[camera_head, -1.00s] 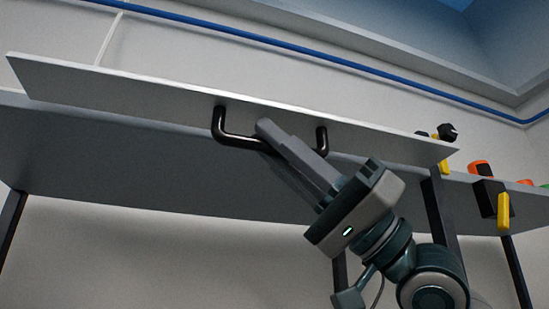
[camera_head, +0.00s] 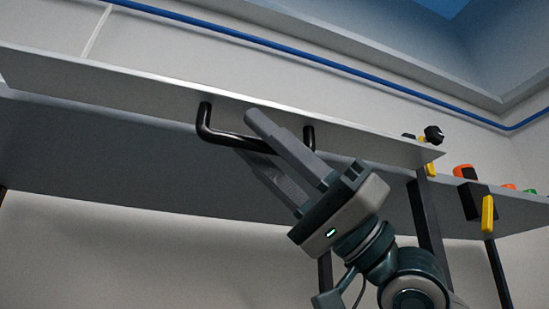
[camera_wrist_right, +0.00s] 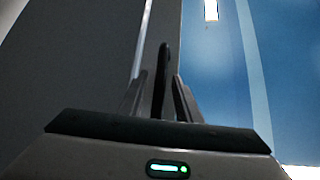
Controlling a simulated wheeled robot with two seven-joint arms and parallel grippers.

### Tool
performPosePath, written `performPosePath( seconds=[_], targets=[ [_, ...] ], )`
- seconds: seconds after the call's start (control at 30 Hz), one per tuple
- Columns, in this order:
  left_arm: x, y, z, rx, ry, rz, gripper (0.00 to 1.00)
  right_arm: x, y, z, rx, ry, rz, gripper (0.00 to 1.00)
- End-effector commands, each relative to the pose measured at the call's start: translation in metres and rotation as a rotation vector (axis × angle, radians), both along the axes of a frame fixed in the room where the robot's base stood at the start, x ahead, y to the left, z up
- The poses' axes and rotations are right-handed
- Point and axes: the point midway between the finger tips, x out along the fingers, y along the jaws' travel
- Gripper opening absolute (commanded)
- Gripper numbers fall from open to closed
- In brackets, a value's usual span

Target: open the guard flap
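The guard flap (camera_head: 120,90) is a long grey panel across the head view, tilted down to the right, with a bright upper edge. Its black U-shaped handle (camera_head: 222,138) is on its face near the middle. My right gripper (camera_head: 250,136) is at the handle, its two fingers apart, one above and one below the bar. In the right wrist view the dark handle (camera_wrist_right: 165,60) runs between the spread fingers (camera_wrist_right: 159,85), with a gap visible. The fingers hide part of the bar. My left gripper is not in view.
A grey shelf-like surface (camera_head: 100,150) lies below the flap, on dark posts (camera_head: 428,220). At right are a black knob (camera_head: 433,134), a black block (camera_head: 470,200) with a yellow part (camera_head: 487,213), and orange and green items. A blue pipe (camera_head: 330,62) runs along the wall.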

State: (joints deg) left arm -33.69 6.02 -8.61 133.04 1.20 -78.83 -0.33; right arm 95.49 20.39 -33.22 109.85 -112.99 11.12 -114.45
Motion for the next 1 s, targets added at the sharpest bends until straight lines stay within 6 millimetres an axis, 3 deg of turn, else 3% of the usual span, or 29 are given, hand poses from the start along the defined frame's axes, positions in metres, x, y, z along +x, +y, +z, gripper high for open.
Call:
performPosePath(
  seconds=[0.37, 1.0],
  targets=[
    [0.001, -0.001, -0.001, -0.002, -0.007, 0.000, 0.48, 0.002, -0.009, -0.009, 0.000, 0.000, -0.001, 0.31],
    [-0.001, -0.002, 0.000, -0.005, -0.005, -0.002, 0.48, 0.008, -0.066, -0.062, -0.001, 0.000, -0.005, 0.31]
  ],
)
